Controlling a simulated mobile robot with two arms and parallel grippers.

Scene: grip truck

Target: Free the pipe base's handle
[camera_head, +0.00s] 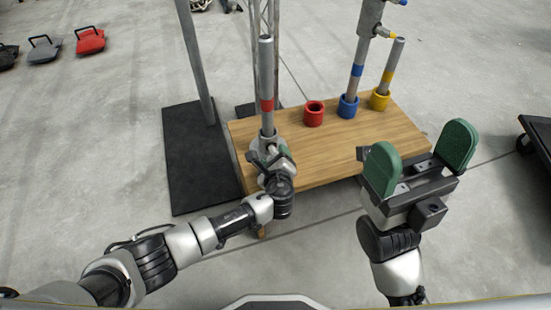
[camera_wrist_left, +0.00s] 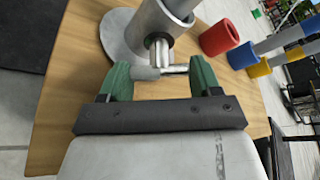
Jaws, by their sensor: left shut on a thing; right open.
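The grey pipe base (camera_head: 257,148) stands at the left end of the wooden table, with an upright grey pipe (camera_head: 266,85) with a red band in it. In the left wrist view, the base's round flange (camera_wrist_left: 116,42) and socket show, with a small metal T-shaped handle (camera_wrist_left: 175,69) sticking out. My left gripper (camera_head: 276,162) is at the base; in its wrist view the green pads (camera_wrist_left: 162,75) are shut on the handle's crossbar from both sides. My right gripper (camera_head: 419,157) is open and empty, in front of the table's right part.
On the wooden table (camera_head: 345,155) stand an empty red cup (camera_head: 314,113), a blue cup (camera_head: 348,106) and a yellow cup (camera_head: 379,99), the last two holding pipes. A dark plate (camera_head: 195,165) with a post is left of the table. The table's front middle is clear.

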